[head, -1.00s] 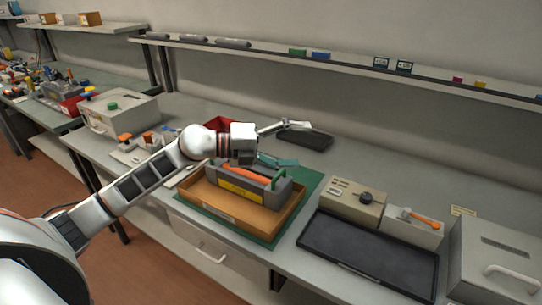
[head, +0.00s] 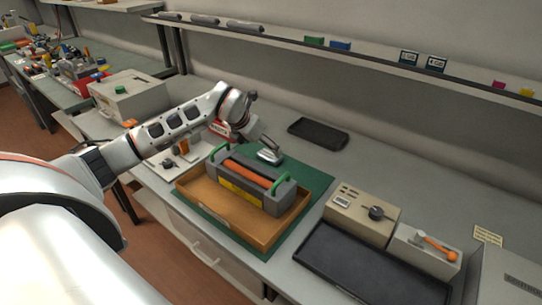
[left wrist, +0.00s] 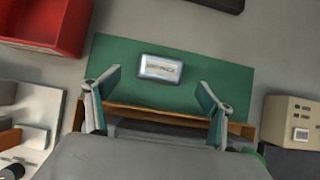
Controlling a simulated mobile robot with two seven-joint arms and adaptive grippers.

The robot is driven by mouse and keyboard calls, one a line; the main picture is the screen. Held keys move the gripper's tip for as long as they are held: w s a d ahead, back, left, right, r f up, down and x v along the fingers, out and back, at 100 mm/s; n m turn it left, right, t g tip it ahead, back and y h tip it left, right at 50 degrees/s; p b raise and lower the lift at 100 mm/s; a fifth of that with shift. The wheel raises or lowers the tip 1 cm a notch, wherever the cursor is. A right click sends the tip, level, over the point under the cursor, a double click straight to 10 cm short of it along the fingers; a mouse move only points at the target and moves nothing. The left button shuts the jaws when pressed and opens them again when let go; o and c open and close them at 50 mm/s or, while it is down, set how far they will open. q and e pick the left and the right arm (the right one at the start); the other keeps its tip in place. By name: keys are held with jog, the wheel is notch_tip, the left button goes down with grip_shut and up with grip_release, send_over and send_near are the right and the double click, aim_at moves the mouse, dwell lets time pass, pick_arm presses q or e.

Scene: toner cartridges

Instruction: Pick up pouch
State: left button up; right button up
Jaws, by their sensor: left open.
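The pouch (left wrist: 160,68) is a small silver packet with a printed label, lying flat on the green mat (left wrist: 215,75). In the head view the pouch (head: 270,156) shows just behind the grey toner cartridge (head: 250,180) with its orange roller and green handles. My left gripper (left wrist: 160,86) is open and empty, its two fingers spread to either side of the pouch in the picture. In the head view my left gripper (head: 262,142) hangs close to the pouch; whether it touches is unclear. My right gripper is in neither view.
The cartridge sits in a wooden tray (head: 202,209) in front of the pouch. A red bin (left wrist: 45,25) stands to the left. A black tray (head: 318,133) lies behind, and a beige box (head: 360,213) stands to the right.

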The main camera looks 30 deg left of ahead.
aim_at(269, 154)
pick_arm(q)
jog(key=x, duration=0.5)
jog(key=shift+w+d+f, duration=0.1)
jog(key=shift+w+f, duration=0.1)
jog(key=shift+f, duration=0.15)
jog(key=c, duration=1.1)
